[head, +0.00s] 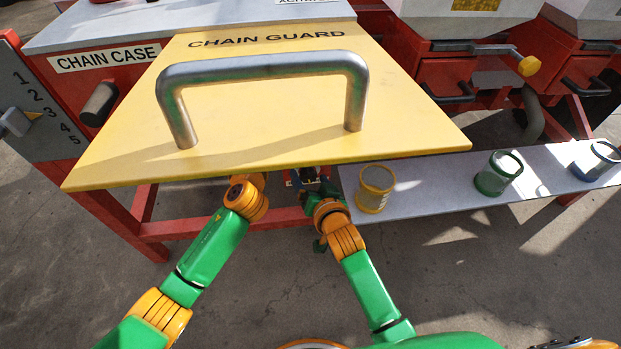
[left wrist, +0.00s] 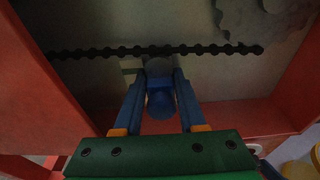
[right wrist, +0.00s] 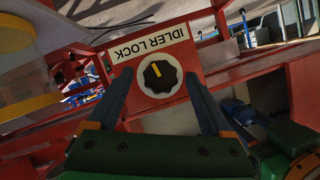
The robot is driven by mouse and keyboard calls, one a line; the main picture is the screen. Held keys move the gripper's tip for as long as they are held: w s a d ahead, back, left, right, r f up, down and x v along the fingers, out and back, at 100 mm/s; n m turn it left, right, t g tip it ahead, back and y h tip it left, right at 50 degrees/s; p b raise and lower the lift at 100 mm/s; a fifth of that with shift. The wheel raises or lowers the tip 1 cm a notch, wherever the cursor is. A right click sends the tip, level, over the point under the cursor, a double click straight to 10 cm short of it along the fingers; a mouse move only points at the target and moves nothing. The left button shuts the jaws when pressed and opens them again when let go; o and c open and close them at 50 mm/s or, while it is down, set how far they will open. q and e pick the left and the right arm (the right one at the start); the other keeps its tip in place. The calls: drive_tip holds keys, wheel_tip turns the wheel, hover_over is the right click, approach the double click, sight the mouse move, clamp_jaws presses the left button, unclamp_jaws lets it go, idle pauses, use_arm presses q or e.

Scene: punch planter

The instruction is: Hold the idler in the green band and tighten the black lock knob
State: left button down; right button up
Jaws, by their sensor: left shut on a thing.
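In the left wrist view my left gripper (left wrist: 161,80) is shut on a blue round part, the idler (left wrist: 160,104), just below a dark chain (left wrist: 150,50). In the right wrist view the black lock knob (right wrist: 160,75), with a yellow pointer mark, sits on a red plate beside an upside-down IDLER LOCK label (right wrist: 150,43). My right gripper (right wrist: 158,78) is open, one finger on each side of the knob, with gaps showing. The head view mostly hides both grippers at the guard's lower edge.
The yellow chain guard (head: 250,120) with its grey handle (head: 262,68) overhangs both hands. Yellow (head: 374,188), green (head: 497,174) and blue (head: 594,160) rimmed cups stand on the grey shelf (head: 440,190) at right. Red walls flank the left gripper.

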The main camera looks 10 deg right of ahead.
drive_tip(key=v, duration=1.2)
drive_tip(key=shift+f, duration=0.1)
